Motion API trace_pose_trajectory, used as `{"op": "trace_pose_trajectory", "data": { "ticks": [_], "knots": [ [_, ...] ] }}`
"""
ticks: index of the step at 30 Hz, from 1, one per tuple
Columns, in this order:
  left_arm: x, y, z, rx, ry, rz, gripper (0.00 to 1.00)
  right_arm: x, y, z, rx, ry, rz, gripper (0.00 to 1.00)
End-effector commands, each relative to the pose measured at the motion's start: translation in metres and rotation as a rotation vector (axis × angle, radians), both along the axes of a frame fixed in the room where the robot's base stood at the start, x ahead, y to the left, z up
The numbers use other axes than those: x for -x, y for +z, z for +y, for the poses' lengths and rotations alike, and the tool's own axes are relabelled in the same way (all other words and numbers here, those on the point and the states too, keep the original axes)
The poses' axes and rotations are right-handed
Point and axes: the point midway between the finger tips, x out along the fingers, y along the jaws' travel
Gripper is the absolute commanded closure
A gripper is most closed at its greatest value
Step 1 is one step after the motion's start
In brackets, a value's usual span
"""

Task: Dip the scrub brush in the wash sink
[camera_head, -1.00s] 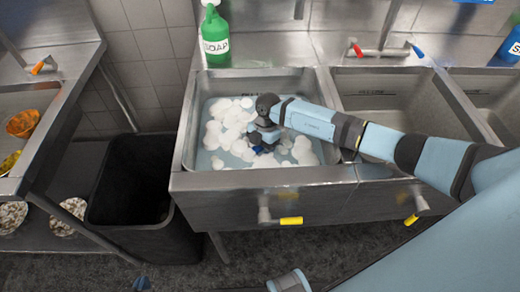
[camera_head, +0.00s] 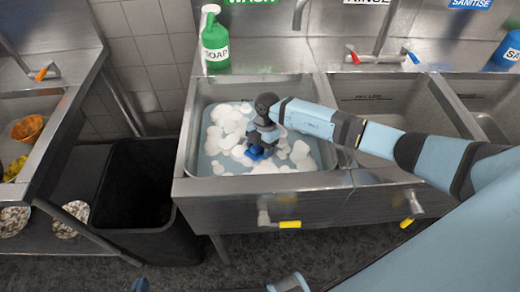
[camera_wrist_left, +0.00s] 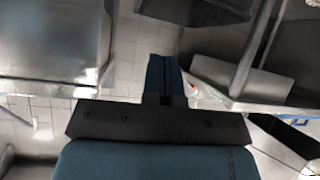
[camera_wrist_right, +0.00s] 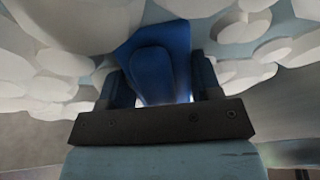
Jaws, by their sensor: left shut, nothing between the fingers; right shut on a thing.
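The wash sink (camera_head: 187,150) is the left basin, filled with bluish water and white foam clumps. My right gripper (camera_head: 258,145) reaches down into it from the right. It is shut on the blue scrub brush (camera_head: 256,154), which is low among the foam; I cannot tell how deep its bristles are. In the right wrist view, the brush (camera_wrist_right: 152,75) sits between the fingers of my right gripper (camera_wrist_right: 158,85), with foam around it. My left gripper (camera_wrist_left: 164,80) is shut and empty, away from the sink; its tip barely shows at the head view's bottom edge (camera_head: 140,285).
A green soap bottle (camera_head: 215,40) stands behind the wash sink. The rinse sink (camera_head: 385,95) is to its right, under a faucet (camera_head: 382,52). A black bin (camera_head: 135,195) stands to the left. A counter with food scraps (camera_head: 27,128) is at far left.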

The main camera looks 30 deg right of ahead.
Motion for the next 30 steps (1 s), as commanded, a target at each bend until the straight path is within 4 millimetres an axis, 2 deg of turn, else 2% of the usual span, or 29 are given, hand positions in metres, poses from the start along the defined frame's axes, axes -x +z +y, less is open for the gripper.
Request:
{"op": "trace_pose_trajectory", "data": {
  "ticks": [1, 11, 30],
  "knots": [
    [0.001, 0.009, 0.0, -0.003, -0.001, -0.003, 1.0, 0.0, 0.013, 0.0, 0.0, 0.0, 0.0, 0.61],
    [0.007, 0.031, 0.004, -0.028, -0.016, -0.01, 1.0, 0.0, 0.052, -0.001, 0.001, -0.001, -0.001, 0.61],
    [0.006, 0.102, 0.004, -0.028, -0.017, -0.021, 1.0, 0.0, 0.129, 0.0, 0.0, 0.001, 0.0, 0.61]
  ]
}}
